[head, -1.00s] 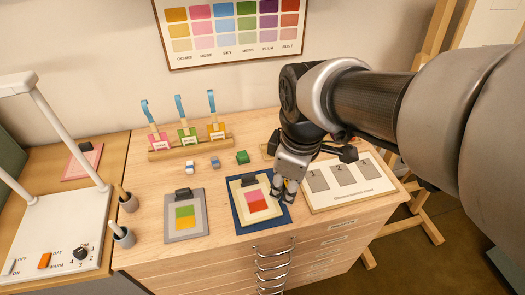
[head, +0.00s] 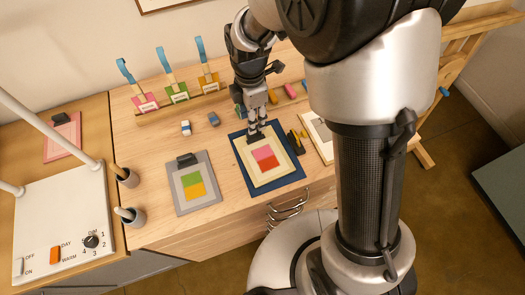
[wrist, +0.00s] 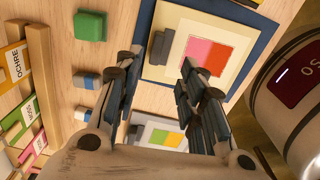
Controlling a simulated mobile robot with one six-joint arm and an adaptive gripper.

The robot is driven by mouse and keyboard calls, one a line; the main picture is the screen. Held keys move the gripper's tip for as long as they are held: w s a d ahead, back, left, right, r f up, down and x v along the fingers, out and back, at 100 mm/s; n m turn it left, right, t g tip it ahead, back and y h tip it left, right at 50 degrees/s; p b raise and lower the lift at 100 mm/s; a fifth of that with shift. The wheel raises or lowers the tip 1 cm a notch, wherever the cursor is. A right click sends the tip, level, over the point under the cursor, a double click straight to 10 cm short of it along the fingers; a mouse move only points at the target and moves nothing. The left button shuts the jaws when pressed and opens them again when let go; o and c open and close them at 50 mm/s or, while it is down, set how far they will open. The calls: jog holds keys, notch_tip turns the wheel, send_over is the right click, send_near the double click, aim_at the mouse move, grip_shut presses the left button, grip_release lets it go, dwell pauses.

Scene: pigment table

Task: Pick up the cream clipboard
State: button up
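The cream clipboard (head: 283,172) lies on a dark blue mat (head: 290,185) and bears a pink and red swatch card. Its dark clip (wrist: 160,47) shows in the wrist view at the board's edge. My gripper (head: 256,132) points down over that clip end in the head view, partly hiding the clip. In the wrist view my gripper (wrist: 161,66) has its fingers apart, with the clip between or just beyond the tips. I cannot tell whether the fingers touch anything.
A grey clipboard (head: 209,196) with a green and yellow card lies to the left. A black-and-yellow object (head: 296,142) lies at the mat's right edge. Small blocks (head: 214,119) and a rack of tagged brushes (head: 180,104) stand behind. A white panel (head: 70,220) is at far left.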

aim_at(264, 153)
jog(key=f+b, duration=0.1)
jog(key=f, duration=0.1)
jog(key=f+b, duration=0.1)
jog(key=f, duration=0.4)
jog(key=shift+w+f+b, duration=0.2)
jog(key=shift+w+b, duration=0.15)
jog(key=shift+b, duration=0.05)
jog(key=shift+r, duration=0.1)
grip_shut()
